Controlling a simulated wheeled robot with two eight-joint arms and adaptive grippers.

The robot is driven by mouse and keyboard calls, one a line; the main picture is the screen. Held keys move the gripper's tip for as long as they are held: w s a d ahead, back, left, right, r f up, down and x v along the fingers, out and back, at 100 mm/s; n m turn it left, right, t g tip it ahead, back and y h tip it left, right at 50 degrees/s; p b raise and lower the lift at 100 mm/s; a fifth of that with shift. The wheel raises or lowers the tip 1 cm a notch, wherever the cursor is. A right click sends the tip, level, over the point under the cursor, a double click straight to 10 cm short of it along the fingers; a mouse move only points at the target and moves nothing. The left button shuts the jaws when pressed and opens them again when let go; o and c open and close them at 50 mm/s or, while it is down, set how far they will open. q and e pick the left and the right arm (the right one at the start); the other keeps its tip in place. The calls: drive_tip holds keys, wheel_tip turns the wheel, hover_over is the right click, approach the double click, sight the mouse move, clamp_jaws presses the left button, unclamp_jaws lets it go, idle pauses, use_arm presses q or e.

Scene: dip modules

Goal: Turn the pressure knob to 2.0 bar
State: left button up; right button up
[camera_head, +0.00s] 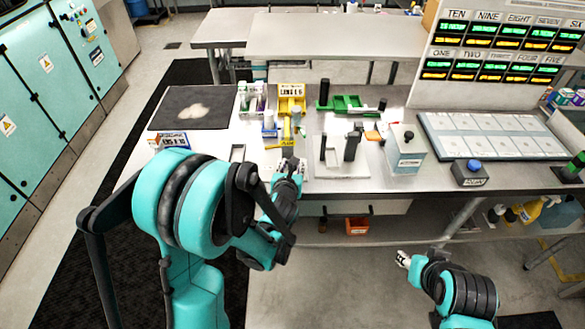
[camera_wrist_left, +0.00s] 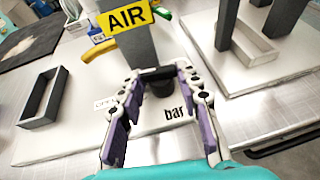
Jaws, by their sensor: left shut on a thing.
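The pressure knob (camera_wrist_left: 160,88) is a dark round piece in the left wrist view, above the printed word "bar" on a pale panel (camera_wrist_left: 60,142). My left gripper (camera_wrist_left: 157,74) has one finger on each side of it and is shut on it. The knob's pointer and scale reading cannot be made out. In the head view my left gripper (camera_head: 289,170) is at the bench's front edge, and it hides the knob. My right gripper (camera_head: 403,258) is off the bench's front, low at the right; its finger opening is too small to judge.
A yellow AIR sign (camera_wrist_left: 125,18) and a yellow handle (camera_wrist_left: 100,50) stand just behind the knob. A dark rectangular frame (camera_wrist_left: 43,98) lies to the left. A white plate with dark uprights (camera_head: 342,168) stands to the right. A black mat (camera_head: 195,108) lies at the back left.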

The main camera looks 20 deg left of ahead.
idle(0.4)
use_arm(q)
drive_tip(key=o, duration=1.2)
drive_tip(key=shift+c, duration=0.2)
drive_tip(key=v, duration=1.2)
drive_tip(key=shift+a, duration=0.2)
